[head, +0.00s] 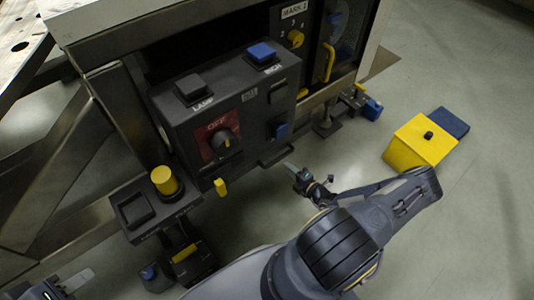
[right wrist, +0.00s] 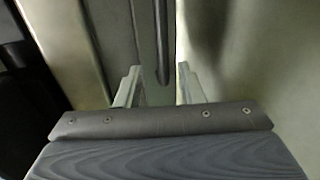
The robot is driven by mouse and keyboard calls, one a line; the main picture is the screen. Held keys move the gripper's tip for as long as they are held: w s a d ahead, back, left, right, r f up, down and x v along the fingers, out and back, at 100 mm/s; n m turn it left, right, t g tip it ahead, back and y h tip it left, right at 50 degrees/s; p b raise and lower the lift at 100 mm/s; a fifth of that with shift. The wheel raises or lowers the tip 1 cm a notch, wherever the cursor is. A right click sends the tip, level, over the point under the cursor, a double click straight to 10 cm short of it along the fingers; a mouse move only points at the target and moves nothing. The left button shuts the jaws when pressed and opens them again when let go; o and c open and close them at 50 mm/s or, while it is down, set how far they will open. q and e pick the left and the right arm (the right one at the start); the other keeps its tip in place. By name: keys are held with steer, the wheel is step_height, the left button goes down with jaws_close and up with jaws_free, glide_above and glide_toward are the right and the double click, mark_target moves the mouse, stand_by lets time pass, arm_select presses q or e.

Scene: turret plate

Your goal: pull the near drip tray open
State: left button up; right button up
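A dark control box (head: 225,115) hangs on the front of the machine in the head view. A dark ledge with a bar-like front (head: 276,153) juts from its lower right; it may be the near drip tray, but I cannot tell for certain. My right gripper (head: 291,168) is just below and right of this ledge, apart from it in the picture. In the right wrist view its two fingers (right wrist: 158,88) are spread, and a dark upright bar (right wrist: 162,45) shows beyond the gap, not gripped. My left gripper (head: 78,282) is at the bottom left corner, partly cut off.
The box carries a blue RICH button (head: 262,52), a LAMP button (head: 192,87) and an OFF knob (head: 223,141). A yellow cylinder (head: 165,180) stands on a dark block at left. A yellow box (head: 420,144) sits on the floor at right. Floor below the ledge is clear.

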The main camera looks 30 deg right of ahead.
mark_target(277, 159)
steer(key=b+x, duration=0.2)
steer(key=x, duration=0.6)
steer(key=shift+w+d+f, duration=0.1)
steer(key=shift+w+f, duration=0.05)
steer(key=shift+f, duration=0.1)
steer(key=shift+c, duration=0.4)
jaws_close()
